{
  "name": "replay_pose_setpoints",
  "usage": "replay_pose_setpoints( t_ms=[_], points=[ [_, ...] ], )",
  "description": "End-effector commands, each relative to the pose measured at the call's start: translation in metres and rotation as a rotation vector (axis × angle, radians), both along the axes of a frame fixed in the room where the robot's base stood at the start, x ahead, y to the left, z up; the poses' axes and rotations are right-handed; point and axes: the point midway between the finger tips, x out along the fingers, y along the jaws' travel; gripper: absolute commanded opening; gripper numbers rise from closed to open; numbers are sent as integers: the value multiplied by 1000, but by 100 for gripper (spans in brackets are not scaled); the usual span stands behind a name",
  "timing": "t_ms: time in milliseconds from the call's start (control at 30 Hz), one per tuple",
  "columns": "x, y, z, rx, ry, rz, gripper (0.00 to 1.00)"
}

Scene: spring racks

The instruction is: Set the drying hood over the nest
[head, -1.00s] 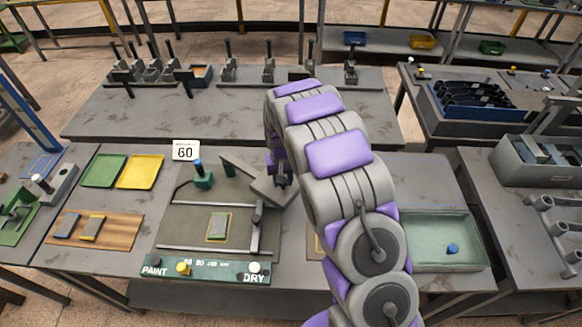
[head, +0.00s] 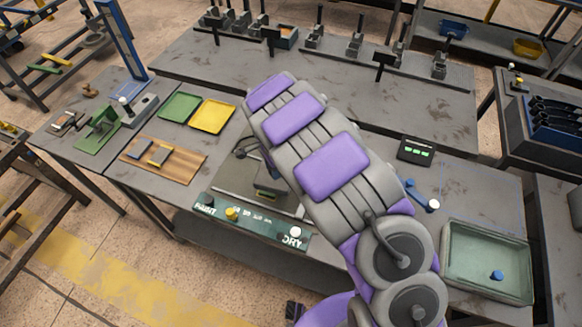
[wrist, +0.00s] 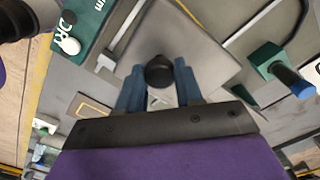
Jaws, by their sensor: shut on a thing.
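In the wrist view my gripper (wrist: 158,82) has its blue fingers shut on the black knob (wrist: 160,70) of a grey plate-like hood (wrist: 200,45). The hood spreads out below the fingers and hides what lies under it. In the head view my gripper and most of the hood are hidden behind my arm. I cannot tell the gap between hood and nest.
The green PAINT/DRY panel (head: 250,221) fronts the station. A green block with a blue knob (wrist: 285,70) stands near the hood. A wooden board (head: 165,158), a yellow tray (head: 212,115) and a green tray (head: 180,106) lie left. A pale basin (head: 488,262) stands right.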

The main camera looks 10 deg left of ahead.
Motion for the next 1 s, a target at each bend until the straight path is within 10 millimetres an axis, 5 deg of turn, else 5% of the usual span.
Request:
replay_pose_setpoints(
  t_ms=[300, 867, 900, 1000],
  points=[
    [6, 28, 1, 4, -5, -108, 0],
    [8, 36, 1, 4, -5, -132, 0],
    [8, 37, 1, 5, -6, -132, 39],
    [8, 36, 1, 4, -5, -131, 49]
  ],
)
